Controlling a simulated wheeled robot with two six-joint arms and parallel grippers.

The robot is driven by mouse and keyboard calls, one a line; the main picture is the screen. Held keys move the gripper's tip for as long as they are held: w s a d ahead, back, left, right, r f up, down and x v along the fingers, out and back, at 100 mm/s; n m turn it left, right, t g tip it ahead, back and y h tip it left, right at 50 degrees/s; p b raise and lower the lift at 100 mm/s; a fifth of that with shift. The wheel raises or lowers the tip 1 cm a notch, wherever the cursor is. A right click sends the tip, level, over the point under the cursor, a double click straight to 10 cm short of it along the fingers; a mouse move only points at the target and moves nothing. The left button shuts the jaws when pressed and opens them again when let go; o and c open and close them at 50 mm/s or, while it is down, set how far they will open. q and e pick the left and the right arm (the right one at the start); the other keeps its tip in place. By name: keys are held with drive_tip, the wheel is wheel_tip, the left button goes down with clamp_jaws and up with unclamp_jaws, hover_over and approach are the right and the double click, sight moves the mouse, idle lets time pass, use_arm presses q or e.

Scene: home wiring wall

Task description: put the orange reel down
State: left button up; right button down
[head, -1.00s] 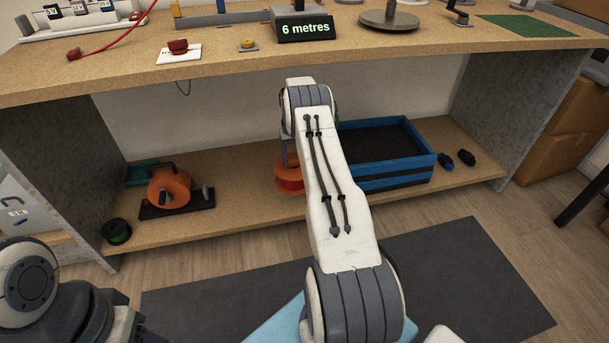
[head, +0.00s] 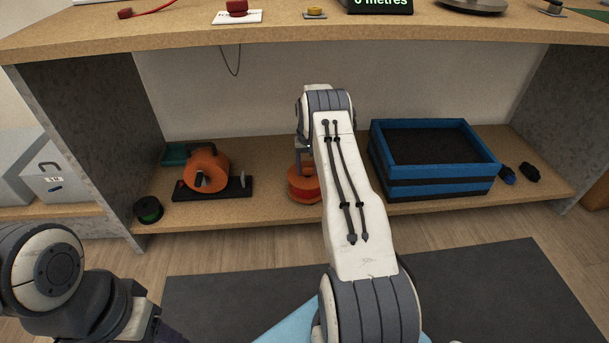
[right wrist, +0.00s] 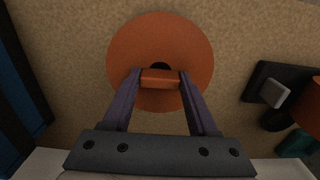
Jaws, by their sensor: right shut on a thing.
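An orange reel (head: 304,190) with a red band is at the lower shelf, near its front edge. My right gripper (right wrist: 160,80) is shut on an orange piece across the reel's centre, and the reel's round orange face (right wrist: 185,45) shows beneath it in the right wrist view. The reel looks upright, its flat face up. I cannot tell whether its underside touches the shelf. My right arm covers part of it in the head view. My left arm is at the lower left of the head view, its fingers out of sight.
On the lower shelf (head: 270,205), a larger orange reel (head: 207,168) on a black stand and a green-and-black spool (head: 149,209) are to the left. A blue crate (head: 440,188) and small dark items (head: 530,172) are to the right. The worktop (head: 290,33) overhangs the shelf.

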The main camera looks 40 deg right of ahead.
drive_tip(key=shift+f, duration=0.7)
use_arm(q)
drive_tip(key=shift+f, duration=0.5)
use_arm(e)
drive_tip(key=shift+r, duration=0.15)
drive_tip(key=shift+c, duration=0.9)
unclamp_jaws()
wheel_tip(320, 180, up, 8)
drive_tip(key=p, duration=0.4)
drive_tip(key=shift+f, duration=0.25)
use_arm(q)
wheel_tip(320, 180, up, 4)
drive_tip(key=shift+r, duration=0.2)
